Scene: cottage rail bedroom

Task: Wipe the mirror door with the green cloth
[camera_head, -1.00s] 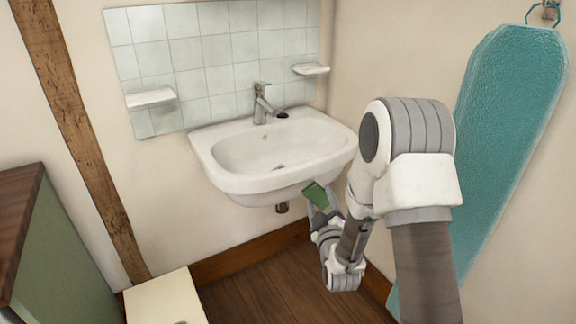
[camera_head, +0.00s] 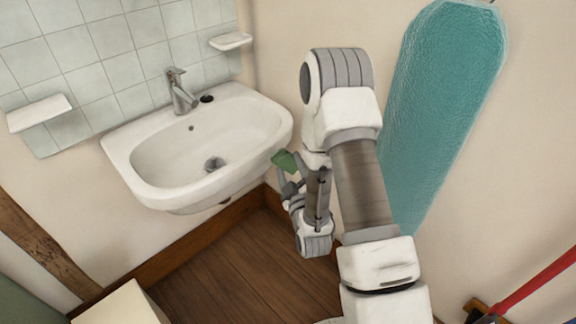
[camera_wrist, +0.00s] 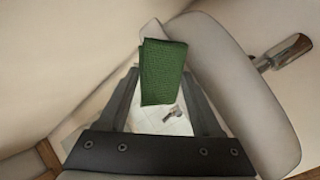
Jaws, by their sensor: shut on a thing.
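The green cloth (camera_head: 285,161) is held in my gripper (camera_head: 288,178), which is shut on it beside the right front edge of the white sink, a little below rim height. In the wrist view the cloth (camera_wrist: 163,71) hangs as a folded rectangle between the fingers of my gripper (camera_wrist: 165,95). I cannot tell from the head view whether the cloth touches the sink. No mirror door can be made out in any view.
A white wall sink (camera_head: 150,165) with a chrome tap (camera_head: 180,92) stands left of my arm. A teal ironing board (camera_head: 437,95) hangs on the right wall. A red-handled tool (camera_head: 540,285) is at the lower right. Wooden floor (camera_head: 235,275) lies open below.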

